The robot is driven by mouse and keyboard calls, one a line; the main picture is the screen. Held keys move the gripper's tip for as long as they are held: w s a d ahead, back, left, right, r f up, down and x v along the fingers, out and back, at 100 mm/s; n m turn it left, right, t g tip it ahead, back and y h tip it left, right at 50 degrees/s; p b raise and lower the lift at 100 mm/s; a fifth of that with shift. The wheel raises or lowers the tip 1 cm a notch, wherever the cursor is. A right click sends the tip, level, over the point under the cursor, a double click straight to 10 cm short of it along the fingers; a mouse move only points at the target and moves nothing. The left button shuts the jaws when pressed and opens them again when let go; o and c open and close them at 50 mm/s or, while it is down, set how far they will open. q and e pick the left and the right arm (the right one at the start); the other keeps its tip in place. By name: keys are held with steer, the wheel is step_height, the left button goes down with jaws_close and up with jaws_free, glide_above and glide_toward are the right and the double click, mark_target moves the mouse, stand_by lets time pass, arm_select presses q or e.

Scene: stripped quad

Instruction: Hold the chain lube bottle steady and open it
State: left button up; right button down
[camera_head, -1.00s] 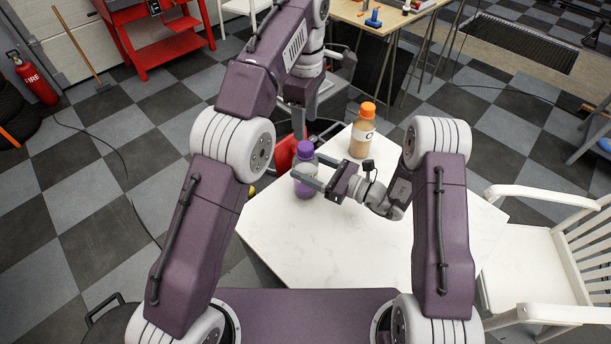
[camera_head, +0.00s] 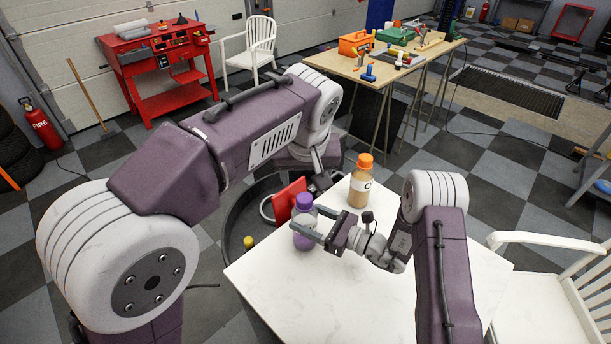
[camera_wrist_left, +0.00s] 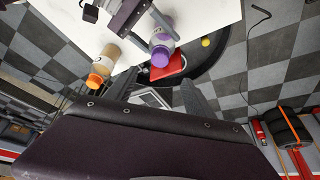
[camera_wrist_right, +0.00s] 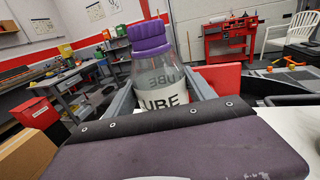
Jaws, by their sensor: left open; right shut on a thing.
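The chain lube bottle (camera_head: 304,241) is clear with a purple cap (camera_head: 302,201). It stands upright near the left edge of the white table. My right gripper (camera_head: 307,221) is shut around its body. In the right wrist view the bottle (camera_wrist_right: 160,75) sits between the fingers, its label reading "UBE" and its purple cap on. My left gripper (camera_wrist_left: 157,88) is open and empty. In the left wrist view it is off the table's edge, with the purple cap (camera_wrist_left: 161,56) ahead of it. In the head view my left arm largely hides it.
An amber bottle with an orange cap (camera_head: 361,188) stands on the white table (camera_head: 345,290), behind the lube bottle. A red object (camera_head: 287,199) and a dark round tub (camera_head: 237,220) lie left of the table. A white chair (camera_head: 550,285) is at the right. The table's front is bare.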

mark_target(305, 197)
arm_select(q)
steer(key=x, duration=1.2)
steer(key=shift+f, duration=0.15)
arm_select(e)
steer(key=shift+w, duration=0.1)
arm_select(q)
jaws_close()
steer(key=shift+r, duration=0.25)
steer(key=shift+r, duration=0.9)
steer(key=shift+r, duration=2)
arm_select(e)
steer(key=shift+c, duration=1.2)
jaws_free()
